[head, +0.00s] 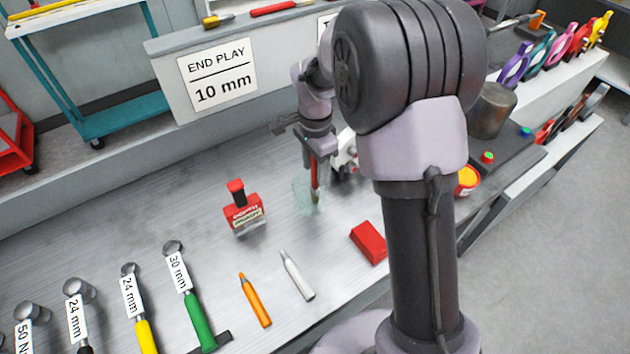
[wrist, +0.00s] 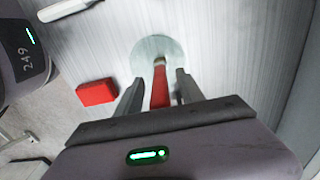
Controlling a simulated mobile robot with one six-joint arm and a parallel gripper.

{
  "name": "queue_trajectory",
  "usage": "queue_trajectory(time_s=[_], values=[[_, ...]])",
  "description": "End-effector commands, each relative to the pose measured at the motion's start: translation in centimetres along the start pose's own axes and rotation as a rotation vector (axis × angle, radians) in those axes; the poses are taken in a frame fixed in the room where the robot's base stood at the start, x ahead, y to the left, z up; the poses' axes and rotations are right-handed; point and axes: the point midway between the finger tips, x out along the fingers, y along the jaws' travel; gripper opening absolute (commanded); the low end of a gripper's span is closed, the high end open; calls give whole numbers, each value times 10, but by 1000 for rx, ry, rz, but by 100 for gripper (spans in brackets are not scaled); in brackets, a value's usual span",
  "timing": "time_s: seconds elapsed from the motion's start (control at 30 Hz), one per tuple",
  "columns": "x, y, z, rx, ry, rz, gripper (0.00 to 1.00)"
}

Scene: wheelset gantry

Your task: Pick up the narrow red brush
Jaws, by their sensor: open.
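The narrow red brush (head: 314,180) stands nearly upright in a clear glass jar (head: 301,192) on the grey bench. In the wrist view the red brush (wrist: 160,88) runs between my gripper's two fingers, its far end over the round jar (wrist: 146,50). My gripper (head: 317,158) is above the jar with its fingers pointing down. In the wrist view my gripper (wrist: 160,82) is open, with a finger on each side of the brush and gaps visible. The upper end of the brush is hidden by the gripper body.
An orange marker (head: 254,300), a white marker (head: 297,276) and several labelled tools lie nearer. A red pot with yellow contents (head: 467,181) stands right.

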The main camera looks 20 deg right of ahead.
Motion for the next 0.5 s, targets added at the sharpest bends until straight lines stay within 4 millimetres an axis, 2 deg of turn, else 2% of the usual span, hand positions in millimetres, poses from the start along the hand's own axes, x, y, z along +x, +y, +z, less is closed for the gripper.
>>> queue_trajectory(time_s=[0.07,0.27,0.37,0.5], values=[[10,0,0,-1,0,0,45],[9,0,0,-1,0,-1,45],[9,0,0,-1,1,-1,30],[9,0,0,-1,1,-1,2]])
